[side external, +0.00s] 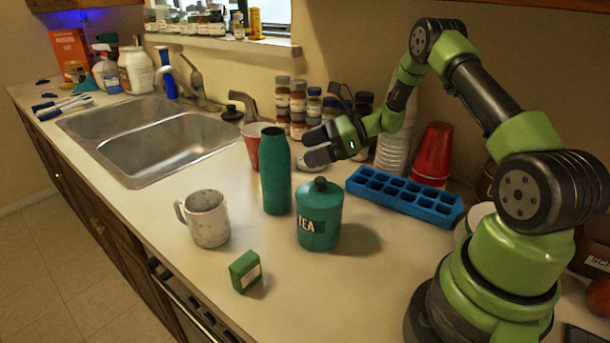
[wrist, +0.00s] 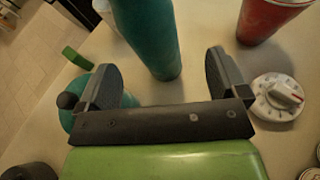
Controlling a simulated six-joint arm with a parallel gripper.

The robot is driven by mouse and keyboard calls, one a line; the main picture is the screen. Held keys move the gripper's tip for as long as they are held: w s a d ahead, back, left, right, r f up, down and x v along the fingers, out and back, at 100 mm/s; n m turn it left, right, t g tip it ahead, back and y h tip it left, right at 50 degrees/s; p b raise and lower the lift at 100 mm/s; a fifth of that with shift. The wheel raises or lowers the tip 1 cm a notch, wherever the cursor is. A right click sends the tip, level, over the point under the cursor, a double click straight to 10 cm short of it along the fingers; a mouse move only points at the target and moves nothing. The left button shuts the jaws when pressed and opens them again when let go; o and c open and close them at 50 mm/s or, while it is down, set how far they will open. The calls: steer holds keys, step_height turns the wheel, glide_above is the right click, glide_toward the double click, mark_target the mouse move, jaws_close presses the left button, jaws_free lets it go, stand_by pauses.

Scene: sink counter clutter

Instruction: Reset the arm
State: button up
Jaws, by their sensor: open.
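My gripper (side external: 318,146) is raised above the counter, behind the green tea canister (side external: 320,214) and to the right of the tall teal bottle (side external: 276,172). In the wrist view my gripper (wrist: 165,80) has its two fingers spread wide apart with nothing held between them. The teal bottle (wrist: 148,35) shows beyond the fingertips, and the tea canister is partly hidden behind the left finger.
A speckled mug (side external: 206,218) and a small green box (side external: 245,271) stand at the front. A blue ice tray (side external: 404,195), red cups (side external: 433,153) and spice jars (side external: 298,103) are near my arm. The double sink (side external: 150,135) is at left.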

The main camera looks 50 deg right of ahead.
steer(key=w+d+r+m+t+h, duration=0.3)
steer(key=w+d+m+t+h, duration=0.25)
steer(key=m, duration=0.55)
steer(key=w+a+r+n+g+h, duration=0.2)
steer(key=w+a+r, duration=0.3)
steer(key=w+r, duration=0.3)
steer(key=s+a+r+n+g+h, duration=0.35)
steer(key=s+a+r+n, duration=0.3)
steer(key=n, duration=1.05)
steer(key=s+a+r+n+y, duration=0.2)
steer(key=s+a+r+n, duration=0.15)
steer(key=s, duration=0.25)
steer(key=s+a+r+n+y, duration=0.1)
steer(key=s+a+r+n, duration=0.1)
steer(key=s+a+n, duration=0.3)
steer(key=s+f+n+g, duration=0.1)
steer(key=s+n, duration=0.2)
steer(key=s, duration=0.6)
steer(key=s+a+f+n+g, duration=0.1)
steer(key=s+n, duration=0.3)
steer(key=s, duration=0.5)
steer(key=shift+s+a+f+g+y, duration=0.3)
steer(key=shift+s+f+g+y, duration=0.1)
steer(key=shift+f, duration=0.4)
